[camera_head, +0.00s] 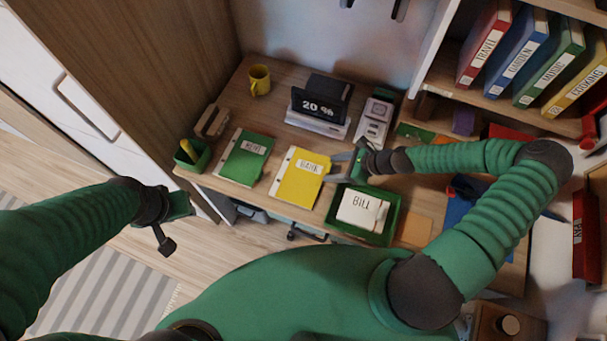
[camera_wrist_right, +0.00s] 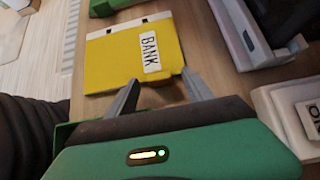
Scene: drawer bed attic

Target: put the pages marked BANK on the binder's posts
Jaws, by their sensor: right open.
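The yellow pages marked BANK (camera_head: 300,180) lie flat on the desk, with a white strip along their left edge. In the right wrist view the same pages (camera_wrist_right: 135,55) show two dark holes in that strip. My right gripper (camera_head: 337,167) is open and empty at the right edge of the pages. In the wrist view its fingers (camera_wrist_right: 160,94) point at the near edge, by the label's end; I cannot tell whether they touch it. My left gripper (camera_head: 168,222) is off the desk's left front, its jaws unclear. I cannot make out the binder's posts.
Green pages (camera_head: 245,158) lie left of the yellow ones. A green tray (camera_head: 383,240) holding a BILL paper stands close on the right. Shelved binders (camera_head: 515,62) are at upper right.

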